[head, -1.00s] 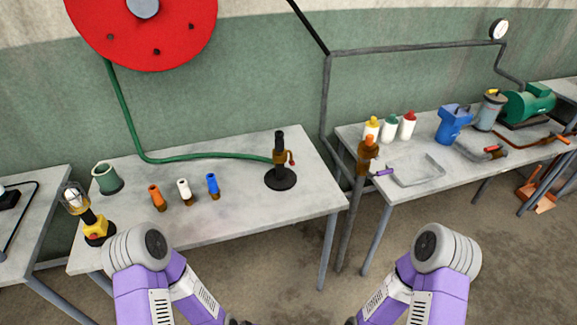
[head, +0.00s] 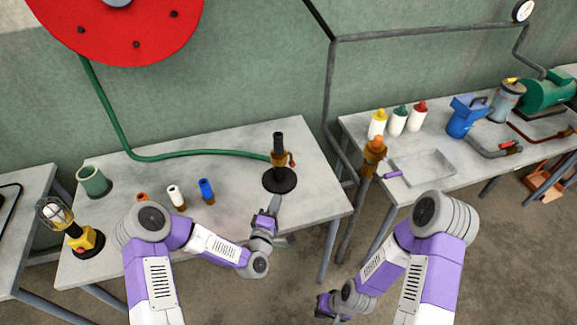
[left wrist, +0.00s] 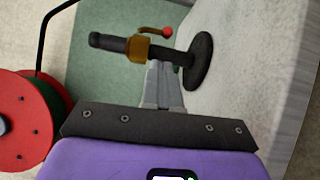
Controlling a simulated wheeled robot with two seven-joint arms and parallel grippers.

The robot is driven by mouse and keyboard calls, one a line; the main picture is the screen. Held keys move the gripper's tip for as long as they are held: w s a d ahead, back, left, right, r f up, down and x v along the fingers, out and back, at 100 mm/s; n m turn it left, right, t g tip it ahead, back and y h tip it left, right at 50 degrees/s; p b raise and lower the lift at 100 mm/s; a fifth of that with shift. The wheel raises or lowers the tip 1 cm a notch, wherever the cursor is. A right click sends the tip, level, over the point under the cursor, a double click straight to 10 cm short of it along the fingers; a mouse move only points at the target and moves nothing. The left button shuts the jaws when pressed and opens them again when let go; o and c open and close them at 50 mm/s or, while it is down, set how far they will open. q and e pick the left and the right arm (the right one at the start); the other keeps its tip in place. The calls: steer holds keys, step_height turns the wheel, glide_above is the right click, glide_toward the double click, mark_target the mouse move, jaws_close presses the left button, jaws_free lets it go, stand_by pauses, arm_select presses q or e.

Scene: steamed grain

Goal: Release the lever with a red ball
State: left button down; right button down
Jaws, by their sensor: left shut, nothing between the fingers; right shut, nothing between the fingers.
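The lever with a red ball (left wrist: 165,32) sticks out from the brass collar (left wrist: 138,49) of a black upright nozzle on a round black base (left wrist: 199,62). In the head view the nozzle (head: 279,143) stands at the right part of the left table, and its red lever (head: 291,160) points right. My left gripper (head: 274,203) is shut and empty, in front of the base. In the left wrist view its fingers (left wrist: 160,66) point at the nozzle below the collar; I cannot tell if they touch. My right gripper (head: 322,304) is low, off the tables; its fingers are hardly visible.
A green hose (head: 190,154) runs from the red reel (head: 125,30) to the nozzle. White and blue nozzles (head: 207,190) and a yellow lamp (head: 85,240) stand on the left table. A vertical pipe with an orange fitting (head: 373,157) stands between the tables.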

mark_target(291, 163)
arm_select(q)
steer(key=shift+w+f, duration=0.1)
steer(key=shift+w, duration=0.25)
steer(key=b+x, duration=0.1)
steer(key=x, duration=1.2)
steer(key=shift+w+d+b, duration=0.1)
steer(key=shift+w+b, duration=0.15)
steer(key=shift+b, duration=0.05)
